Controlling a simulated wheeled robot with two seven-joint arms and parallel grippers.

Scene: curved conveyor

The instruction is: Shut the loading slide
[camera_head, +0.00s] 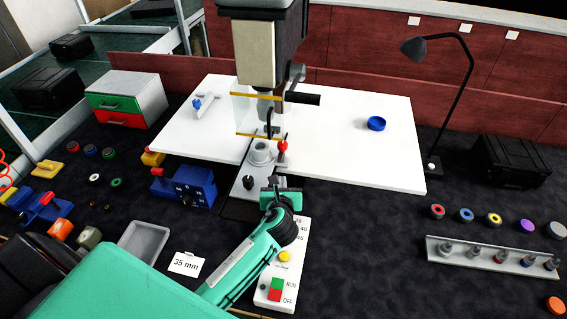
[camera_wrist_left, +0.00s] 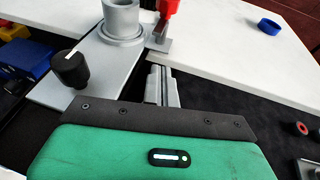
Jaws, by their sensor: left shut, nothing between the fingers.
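The loading slide is a grey plate (camera_head: 243,189) that sticks out from between the white boards, towards me, below the press (camera_head: 270,55). It carries a round grey holder (camera_head: 261,153), a black knob (camera_head: 248,181) near its front end and a red-handled clamp (camera_head: 282,147). In the left wrist view the knob (camera_wrist_left: 70,68) and holder (camera_wrist_left: 121,20) lie beyond the gripper. My left gripper (camera_head: 282,183) is shut and empty, just right of the plate and knob; its fingers (camera_wrist_left: 163,84) show no contact with the knob. My right gripper is not in view.
A control box (camera_head: 285,262) with RUN and OFF buttons stands under my left forearm. A blue block (camera_head: 185,186) is left of the slide. A yellow-edged clear guard (camera_head: 242,112) stands by the press. A lamp (camera_head: 432,165) and a rack (camera_head: 490,262) are at right.

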